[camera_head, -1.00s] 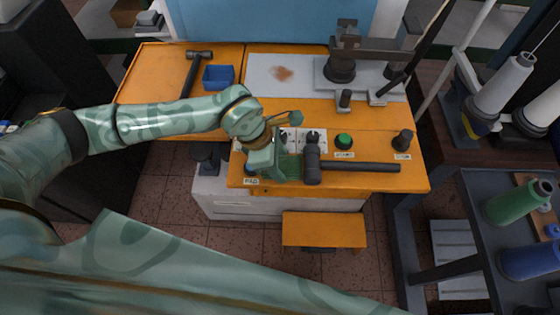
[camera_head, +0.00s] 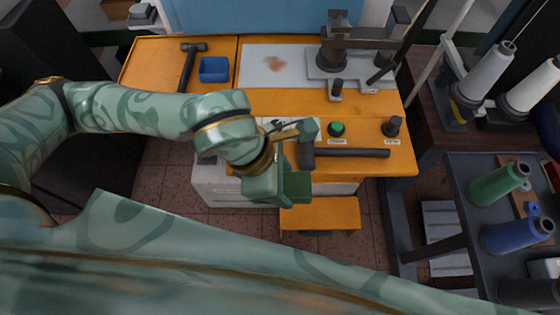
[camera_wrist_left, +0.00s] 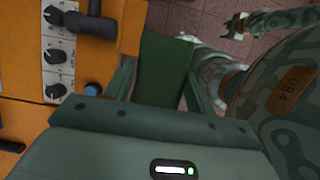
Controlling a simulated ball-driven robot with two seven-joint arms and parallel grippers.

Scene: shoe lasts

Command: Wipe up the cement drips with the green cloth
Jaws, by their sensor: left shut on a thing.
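My left gripper (camera_head: 282,186) is shut on the green cloth (camera_head: 297,187). It holds the cloth in front of the workbench edge, above the orange stool. In the left wrist view the cloth (camera_wrist_left: 163,62) is a dark green flat piece between the two fingers. A brown smear (camera_head: 273,64), which looks like the cement drips, lies on the pale sheet (camera_head: 255,82) at the back of the bench, well away from the cloth. In the left wrist view a small dark-tipped hand (camera_wrist_left: 235,26), seemingly my right gripper, shows at the top; its jaw state is unclear.
A hammer (camera_head: 188,68) and blue bin (camera_head: 214,69) are at the bench's back left. A dark press (camera_head: 333,56) stands right of the smear. A dark-handled tool (camera_head: 345,153), a green button (camera_head: 337,128) and knobs line the front. The orange stool (camera_head: 320,213) sits below.

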